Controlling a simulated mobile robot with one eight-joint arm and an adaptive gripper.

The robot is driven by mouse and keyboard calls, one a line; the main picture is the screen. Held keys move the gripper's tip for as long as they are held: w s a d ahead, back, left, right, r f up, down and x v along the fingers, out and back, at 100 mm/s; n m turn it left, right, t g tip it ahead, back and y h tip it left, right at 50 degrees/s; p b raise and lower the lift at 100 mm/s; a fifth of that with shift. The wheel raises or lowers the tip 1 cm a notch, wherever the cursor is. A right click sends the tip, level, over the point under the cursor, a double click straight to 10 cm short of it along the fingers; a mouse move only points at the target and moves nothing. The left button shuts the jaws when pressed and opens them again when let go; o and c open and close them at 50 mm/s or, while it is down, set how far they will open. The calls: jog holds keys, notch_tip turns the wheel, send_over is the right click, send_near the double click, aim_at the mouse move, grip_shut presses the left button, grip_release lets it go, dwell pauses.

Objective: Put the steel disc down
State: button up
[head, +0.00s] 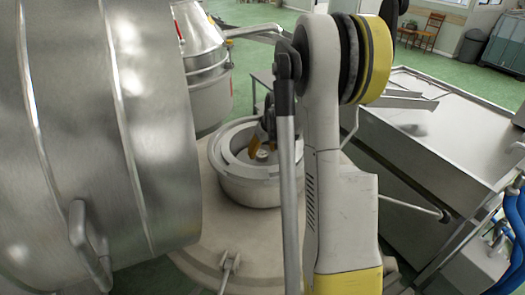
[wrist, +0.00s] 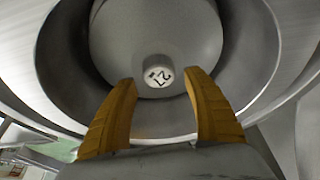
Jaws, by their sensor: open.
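The steel disc (wrist: 150,30) is a pale grey round plate in the wrist view, with a short knob (wrist: 158,75) whose top carries dark marks like "27". It lies inside a round grey basin (head: 250,190), which stands on a wide pale lid-like surface in the head view. My gripper (wrist: 160,77) is open, with its two orange fingertips on either side of the knob in the picture and a gap at each. In the head view the fingers (head: 264,142) reach down into the basin. My arm hides part of the basin's right side there.
A large steel drum (head: 110,120) with a handle fills the left of the head view. A smaller steel vessel (head: 203,60) stands behind the basin. A steel table or trough (head: 440,130) is at the right, and blue hoses (head: 513,215) hang at the right edge.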

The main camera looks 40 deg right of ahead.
jog(key=v, duration=1.1)
jog(key=shift+s+r, duration=0.3)
jog(key=shift+r, duration=0.05)
jog(key=shift+a, duration=0.1)
